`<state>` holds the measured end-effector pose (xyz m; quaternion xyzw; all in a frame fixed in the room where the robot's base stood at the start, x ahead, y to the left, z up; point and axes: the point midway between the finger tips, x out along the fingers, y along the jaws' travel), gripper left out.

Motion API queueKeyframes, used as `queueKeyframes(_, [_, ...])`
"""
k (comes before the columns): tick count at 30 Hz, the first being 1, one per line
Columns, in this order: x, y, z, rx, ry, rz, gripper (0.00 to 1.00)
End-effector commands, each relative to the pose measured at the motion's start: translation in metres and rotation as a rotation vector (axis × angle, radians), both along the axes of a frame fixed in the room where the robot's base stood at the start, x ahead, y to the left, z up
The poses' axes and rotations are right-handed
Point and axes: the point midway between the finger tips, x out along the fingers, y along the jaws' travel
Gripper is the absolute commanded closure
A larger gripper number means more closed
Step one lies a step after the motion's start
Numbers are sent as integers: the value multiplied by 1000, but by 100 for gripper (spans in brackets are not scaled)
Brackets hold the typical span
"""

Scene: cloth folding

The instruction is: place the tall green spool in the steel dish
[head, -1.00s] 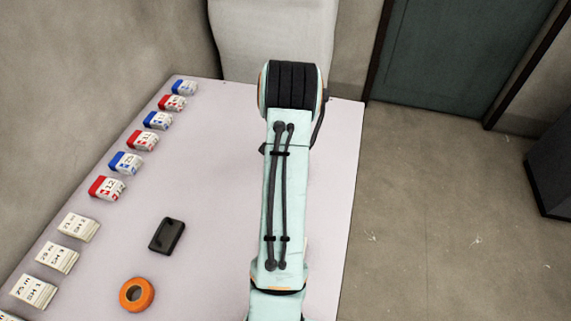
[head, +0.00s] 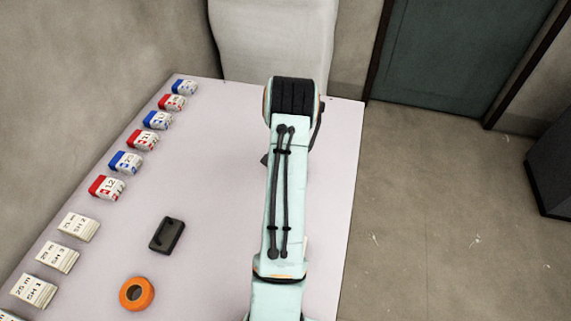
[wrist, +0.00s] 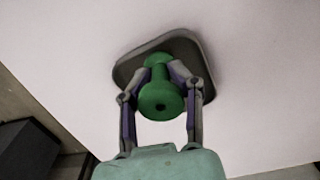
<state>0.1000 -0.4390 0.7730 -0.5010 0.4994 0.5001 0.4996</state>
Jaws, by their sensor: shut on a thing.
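In the wrist view, the green spool (wrist: 160,100) has wide flanges and a narrower waist, with one end facing the camera. My gripper (wrist: 162,76) is shut on it, a finger on each side. The steel dish (wrist: 188,45), grey with rounded corners, lies on the white table behind the spool in that view. The spool's far end overlaps the dish in the picture; I cannot tell whether it touches the dish. In the head view my arm hides the spool, the dish and my gripper.
In the head view, an orange ring (head: 137,294) and a small black object (head: 167,235) lie on the white table (head: 215,190), left of my arm. Several labelled red, blue and white packs line its left edge.

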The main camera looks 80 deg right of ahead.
Motion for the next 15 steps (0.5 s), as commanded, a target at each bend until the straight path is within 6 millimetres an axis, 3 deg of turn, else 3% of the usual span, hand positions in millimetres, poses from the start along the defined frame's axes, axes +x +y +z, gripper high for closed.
queueKeyframes(5, [0,0,-3,-1,0,0,97])
queueKeyframes(6, [0,0,-3,-1,0,0,64])
queueKeyframes(9, [0,0,-3,-1,0,-1,37])
queueKeyframes(15, [0,0,-3,-1,0,-1,37])
